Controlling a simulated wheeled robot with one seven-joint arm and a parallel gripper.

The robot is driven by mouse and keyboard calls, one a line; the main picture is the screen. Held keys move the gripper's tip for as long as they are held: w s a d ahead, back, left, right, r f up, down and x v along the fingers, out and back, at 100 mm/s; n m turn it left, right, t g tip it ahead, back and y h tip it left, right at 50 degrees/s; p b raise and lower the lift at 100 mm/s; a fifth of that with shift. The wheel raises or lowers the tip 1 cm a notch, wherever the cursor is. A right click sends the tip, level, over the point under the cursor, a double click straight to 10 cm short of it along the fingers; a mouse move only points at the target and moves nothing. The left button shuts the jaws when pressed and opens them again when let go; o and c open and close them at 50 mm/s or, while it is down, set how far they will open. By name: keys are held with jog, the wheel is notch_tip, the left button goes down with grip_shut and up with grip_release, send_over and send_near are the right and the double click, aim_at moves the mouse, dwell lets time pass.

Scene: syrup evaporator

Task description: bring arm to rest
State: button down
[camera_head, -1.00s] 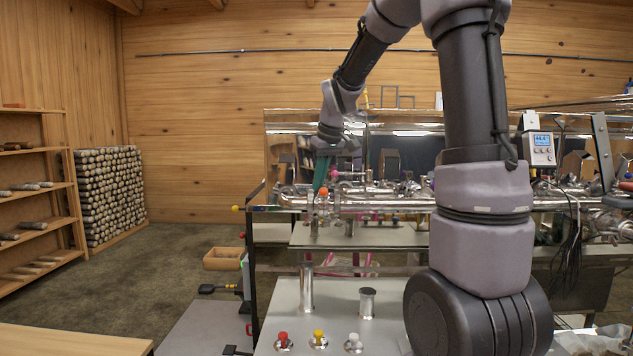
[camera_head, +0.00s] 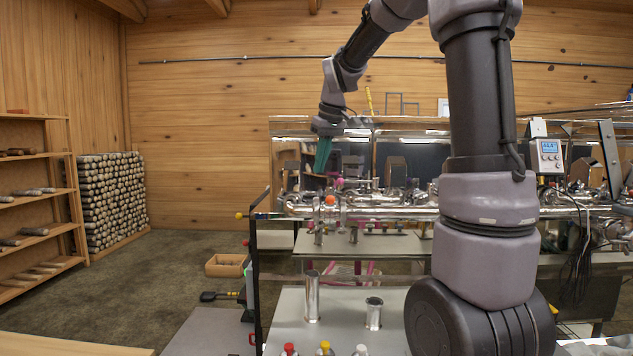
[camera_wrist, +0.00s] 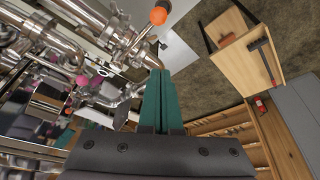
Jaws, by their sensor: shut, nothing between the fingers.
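My gripper (camera_head: 322,154) hangs from my raised arm above the steel piping (camera_head: 380,206) of the evaporator, with its green fingers pointing down. In the wrist view my green fingers (camera_wrist: 160,98) lie together, shut with nothing between them. An orange-red valve knob (camera_head: 331,200) stands on the pipe below the fingertips, apart from them. The knob also shows in the wrist view (camera_wrist: 158,16).
A digital meter (camera_head: 547,154) stands at the right. Red (camera_head: 289,349), yellow (camera_head: 324,347) and white knobs (camera_head: 361,350) line the near panel. Metal cylinders (camera_head: 312,297) stand behind them. A shelf (camera_head: 38,200) and stacked logs (camera_head: 112,200) are at left.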

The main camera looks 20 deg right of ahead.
jog(key=s+r+m+t, duration=0.1)
jog(key=s+r+m, duration=0.1)
jog(key=s, duration=0.5)
jog(key=s+r+m+t, duration=0.1)
jog(key=s+r+m, duration=0.1)
jog(key=s, duration=0.6)
jog(key=s+f+m+t, duration=0.1)
jog(key=s+f+m, duration=0.3)
jog(key=s, duration=0.6)
jog(key=shift+d+f+y, duration=0.15)
jog(key=shift+f+y, duration=0.15)
jog(key=shift+f, duration=0.25)
jog(key=c, duration=1.5)
grip_release()
jog(key=shift+s, duration=0.1)
jog(key=shift+c, duration=0.2)
